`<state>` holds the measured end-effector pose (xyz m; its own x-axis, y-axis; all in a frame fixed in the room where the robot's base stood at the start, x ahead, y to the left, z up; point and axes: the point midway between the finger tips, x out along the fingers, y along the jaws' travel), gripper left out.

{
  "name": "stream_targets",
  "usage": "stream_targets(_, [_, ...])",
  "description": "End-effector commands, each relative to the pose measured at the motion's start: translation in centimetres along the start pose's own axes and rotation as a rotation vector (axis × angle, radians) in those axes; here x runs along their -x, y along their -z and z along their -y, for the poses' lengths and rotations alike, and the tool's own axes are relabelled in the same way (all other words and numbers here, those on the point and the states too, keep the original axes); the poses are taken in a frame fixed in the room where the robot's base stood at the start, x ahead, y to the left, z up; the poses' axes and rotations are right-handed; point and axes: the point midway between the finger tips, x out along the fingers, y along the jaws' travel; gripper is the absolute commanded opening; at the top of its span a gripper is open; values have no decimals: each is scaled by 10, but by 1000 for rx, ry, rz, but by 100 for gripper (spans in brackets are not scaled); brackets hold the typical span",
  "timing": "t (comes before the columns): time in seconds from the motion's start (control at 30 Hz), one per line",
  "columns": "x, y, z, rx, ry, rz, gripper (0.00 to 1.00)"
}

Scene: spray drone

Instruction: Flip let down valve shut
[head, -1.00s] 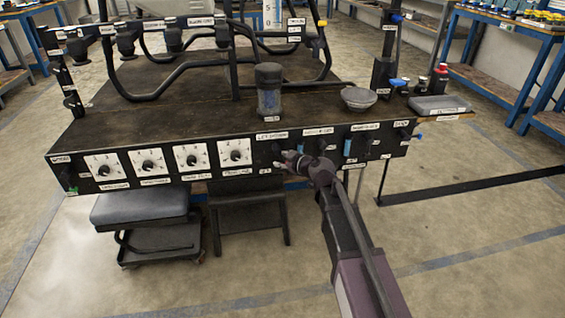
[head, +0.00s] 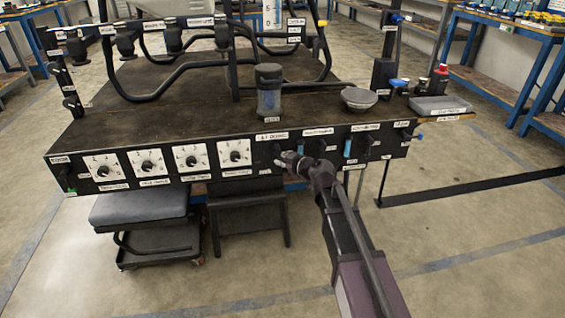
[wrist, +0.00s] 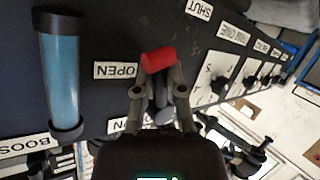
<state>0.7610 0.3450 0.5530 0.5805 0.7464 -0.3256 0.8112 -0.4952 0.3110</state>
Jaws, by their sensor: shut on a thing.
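In the wrist view a red lever grip (wrist: 158,60) of the let down valve sits at the fingertips of my gripper (wrist: 160,72). The fingers are shut on it. The grip is beside the OPEN label (wrist: 115,70), and the SHUT label (wrist: 199,9) is farther off at the top. In the head view my gripper (head: 284,158) is at the front panel (head: 262,172), below the let down label (head: 272,136). The valve's pivot and stem are mostly hidden behind the fingers.
A blue sight tube (wrist: 60,75) stands out from the panel near my gripper. Several dials (head: 193,157) lie left along the panel. A dark cylinder (head: 269,90) and a grey bowl (head: 359,98) stand on the bench top.

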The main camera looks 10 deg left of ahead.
Motion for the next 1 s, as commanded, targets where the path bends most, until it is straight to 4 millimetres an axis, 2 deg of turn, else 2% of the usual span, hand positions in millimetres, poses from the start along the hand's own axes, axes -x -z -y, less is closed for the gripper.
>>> stream_targets(0.57, [-10,2,13,-300,39,-203,0])
stream_targets(0.97, [-10,5,13,-331,44,-223,0])
stream_targets(1.0, [-10,5,13,-331,44,-223,17])
